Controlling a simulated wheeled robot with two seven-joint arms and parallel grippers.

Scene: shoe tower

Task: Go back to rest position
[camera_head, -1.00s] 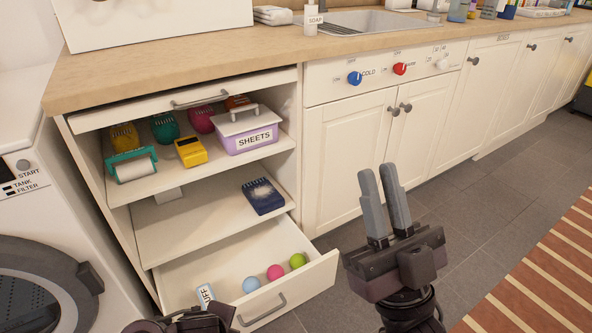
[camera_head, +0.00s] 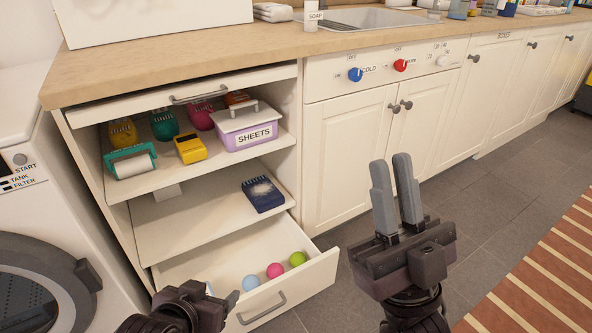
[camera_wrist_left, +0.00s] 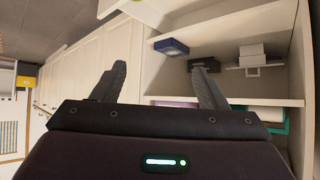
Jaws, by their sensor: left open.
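My left gripper (camera_head: 232,298) is low in the head view, over the front left part of the open bottom drawer (camera_head: 325,272). It is open and empty. In the left wrist view, its two fingers (camera_wrist_left: 160,82) stand apart with nothing between them. My right gripper (camera_head: 391,160) points up in front of the closed cabinet doors, apart from the drawer. Its two grey fingers stand close together with nothing seen between them. Whether they are shut cannot be told.
The drawer holds a blue ball (camera_head: 251,283), a pink ball (camera_head: 275,270) and a green ball (camera_head: 298,258). Shelves above hold a "SHEETS" box (camera_head: 247,138) and a dark blue box (camera_head: 263,195). A washer (camera_head: 30,275) stands left.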

